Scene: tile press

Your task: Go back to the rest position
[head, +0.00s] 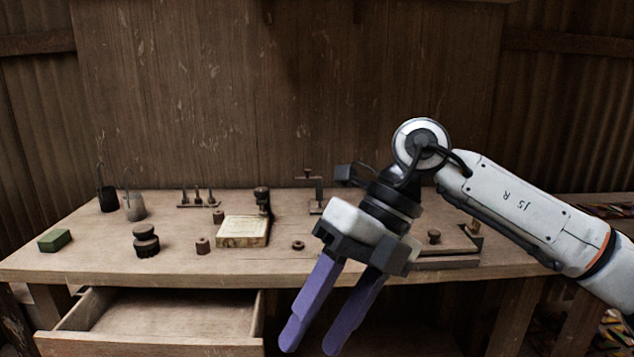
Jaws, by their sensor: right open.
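My right gripper (311,333) comes in from the right, its purple fingers pointing down and apart, with nothing between them. It hangs in front of the workbench (130,268), to the right of the open drawer. My left gripper is not in view. On the bench, a square tile press base (243,231) with a pale top stands near the middle, with a dark post at its back right corner. My right gripper and wrist hide part of the bench's right side.
The drawer (150,346) juts out at the front left and looks empty. On the bench are a green block (54,240), a dark stacked knob (146,242), a small brown cylinder (203,246), a ring (298,245) and two weights with hooks (134,207). A wooden wall stands behind.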

